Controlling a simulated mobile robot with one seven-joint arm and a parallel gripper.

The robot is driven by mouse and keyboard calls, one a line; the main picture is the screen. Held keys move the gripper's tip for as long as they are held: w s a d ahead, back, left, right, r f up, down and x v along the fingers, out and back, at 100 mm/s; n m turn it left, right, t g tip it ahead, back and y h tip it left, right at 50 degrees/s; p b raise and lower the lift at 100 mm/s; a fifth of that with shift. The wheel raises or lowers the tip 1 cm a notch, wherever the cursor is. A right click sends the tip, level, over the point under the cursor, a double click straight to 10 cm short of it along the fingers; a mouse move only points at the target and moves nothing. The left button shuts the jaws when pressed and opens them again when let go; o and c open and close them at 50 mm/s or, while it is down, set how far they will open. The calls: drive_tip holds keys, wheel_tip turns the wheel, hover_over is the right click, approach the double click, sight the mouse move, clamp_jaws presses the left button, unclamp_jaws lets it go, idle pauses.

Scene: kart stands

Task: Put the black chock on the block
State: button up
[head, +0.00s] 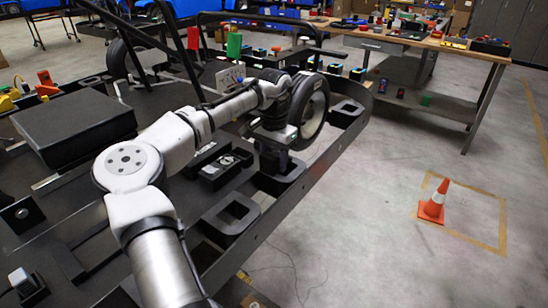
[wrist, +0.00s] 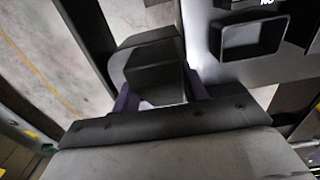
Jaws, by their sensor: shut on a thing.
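My gripper (wrist: 160,98) is shut on a black chock (wrist: 150,62), which sits between its two dark fingers in the wrist view. In the head view my gripper (head: 273,142) points down over the kart's side rail; the chock is dark against dark there and hard to make out. Just below it is a black block with a square opening (head: 290,180). Similar black blocks stand nearer (head: 232,216) and farther along the rail (head: 346,113). I cannot tell which is the task's block, or whether the chock touches one.
A kart wheel (head: 312,108) stands close behind my gripper. A flat black box (head: 75,128) lies at the left. A workbench (head: 420,40) with small items stands at the back. An orange cone (head: 433,203) stands on open floor at the right.

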sight(274, 154)
drive_tip(key=o, duration=1)
drive_tip(key=shift+f, duration=0.1)
drive_tip(key=shift+o, duration=0.2)
wheel_tip(274, 154, up, 12)
drive_tip(key=shift+b, duration=0.3)
